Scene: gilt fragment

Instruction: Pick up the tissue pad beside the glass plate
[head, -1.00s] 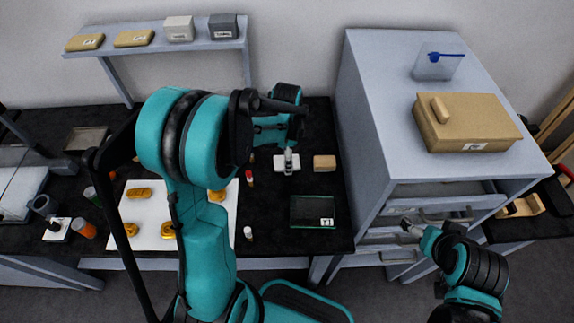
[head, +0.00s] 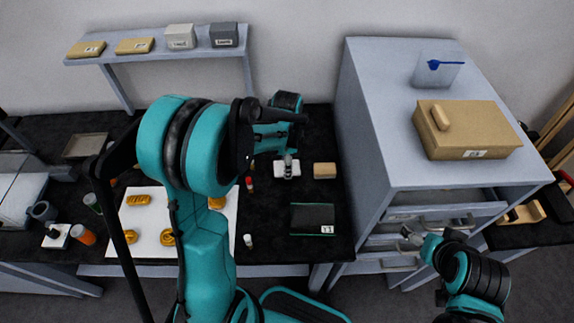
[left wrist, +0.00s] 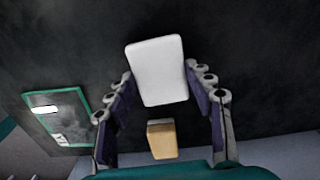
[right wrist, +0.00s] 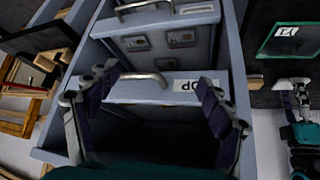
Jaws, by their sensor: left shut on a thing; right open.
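The white tissue pad (head: 287,169) lies on the black worktop, behind and to the left of the dark green-edged glass plate (head: 312,219). My left gripper (head: 288,160) is above the pad. In the left wrist view the pad (left wrist: 157,72) sits between the fingertips, which are shut on its two sides. Whether it is clear of the worktop I cannot tell. The glass plate (left wrist: 58,115) shows at the left there. My right gripper (right wrist: 157,85) is open and empty, in front of the grey drawer cabinet with a drawer handle between its fingers in view.
A tan block (head: 324,170) stands just right of the pad. A white sheet (head: 150,215) with several gold pieces lies to the left. Small vials (head: 248,241) stand near its edge. The grey cabinet (head: 360,130) rises on the right, with a drawer (head: 445,213) pulled out.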

